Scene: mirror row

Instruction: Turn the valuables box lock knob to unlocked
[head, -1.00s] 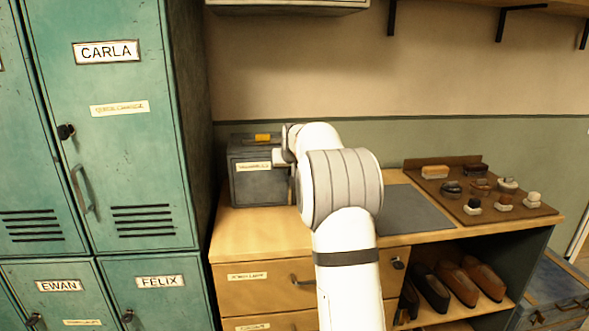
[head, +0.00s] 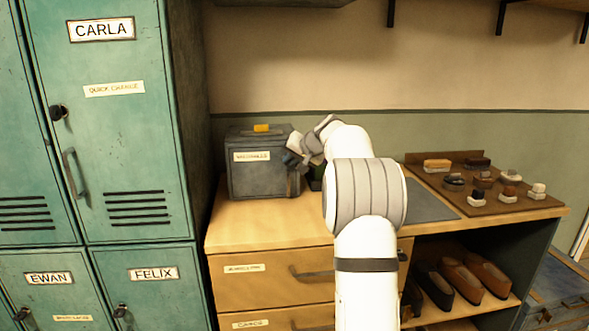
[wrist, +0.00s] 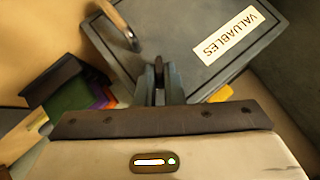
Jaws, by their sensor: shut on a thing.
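The grey valuables box (head: 247,182) stands on the left of the wooden counter, with its "VALUABLES" label facing me. In the wrist view the box (wrist: 180,38) fills the upper middle and looks tilted, because my wrist is rolled. My gripper (head: 291,160) is at the box's front right. In the wrist view my gripper (wrist: 158,72) is shut on a small dark piece at the box front, which looks like the lock knob. The fingers cover most of the knob, so I cannot read its position.
A yellow item (head: 261,128) lies on top of the box. Dark and coloured upright items (wrist: 75,92) stand beside the box. Teal lockers (head: 110,150) rise to the left. A brown board (head: 440,186) with brushes and tins lies on the right of the counter.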

